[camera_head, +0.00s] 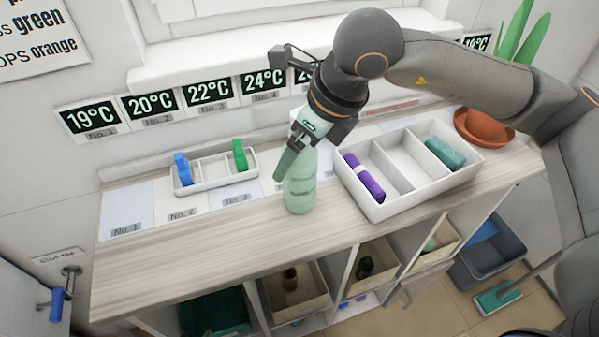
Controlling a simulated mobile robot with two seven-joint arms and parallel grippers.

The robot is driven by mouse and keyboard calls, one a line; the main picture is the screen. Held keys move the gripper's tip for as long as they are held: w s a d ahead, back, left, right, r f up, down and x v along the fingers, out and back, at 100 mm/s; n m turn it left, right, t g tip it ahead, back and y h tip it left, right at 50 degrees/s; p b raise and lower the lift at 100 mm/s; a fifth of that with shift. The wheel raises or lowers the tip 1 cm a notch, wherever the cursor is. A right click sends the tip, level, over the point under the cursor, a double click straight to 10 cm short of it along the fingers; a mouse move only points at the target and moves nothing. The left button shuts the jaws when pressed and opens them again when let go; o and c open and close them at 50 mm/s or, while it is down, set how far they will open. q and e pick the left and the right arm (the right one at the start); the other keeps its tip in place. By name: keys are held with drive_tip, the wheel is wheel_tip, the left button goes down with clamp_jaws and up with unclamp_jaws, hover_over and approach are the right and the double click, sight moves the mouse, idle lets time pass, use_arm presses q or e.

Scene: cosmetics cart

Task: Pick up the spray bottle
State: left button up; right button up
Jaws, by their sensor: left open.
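The spray bottle (300,194) is pale green and stands upright on the wooden counter top, near the middle of the front edge. Its upper part and head are partly hidden by my left gripper (303,140). The gripper points down at the top of the bottle and overlaps it in the picture. Its jaws are open. I cannot tell whether the fingers touch the bottle. My right gripper is not in view.
A white divided tray (378,213) with purple and teal items stands right of the bottle. A smaller white rack (213,186) with blue and green items stands at left. A potted plant (482,128) is at far right. The counter's left front (170,255) is clear.

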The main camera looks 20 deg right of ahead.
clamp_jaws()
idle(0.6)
